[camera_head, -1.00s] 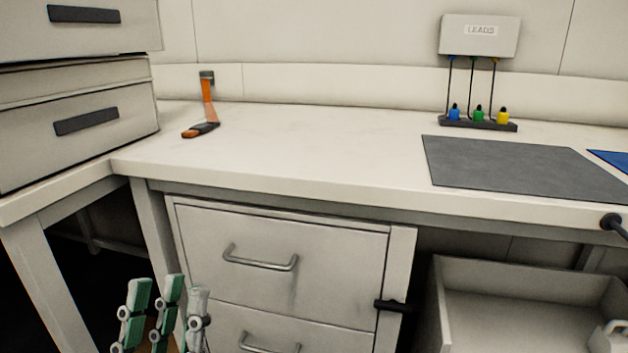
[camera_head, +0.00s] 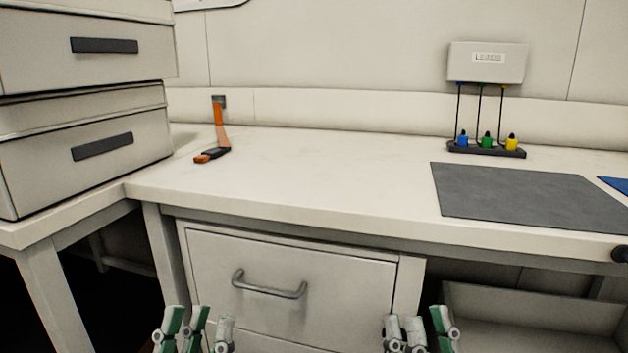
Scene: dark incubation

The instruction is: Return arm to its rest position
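My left gripper (camera_head: 205,326) is at the bottom edge, in front of the cabinet drawer (camera_head: 335,275). Its green and pale fingers point up and stand apart, with nothing between them. My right gripper (camera_head: 424,330) is further right at the bottom edge, in front of the cabinet's right side. Its fingers also stand apart and look empty. The lower parts of both grippers and most of both arms are out of the picture. Both grippers show below the front edge of the white worktop (camera_head: 330,185).
An orange-handled tool (camera_head: 220,125) stands at the back left of the worktop. Stacked drawer units (camera_head: 50,165) are at left. A leads box (camera_head: 487,63) hangs above a rack of coloured plugs (camera_head: 487,150). A grey mat (camera_head: 525,197) lies at right. An open bin (camera_head: 540,310) is below. The worktop's middle is clear.

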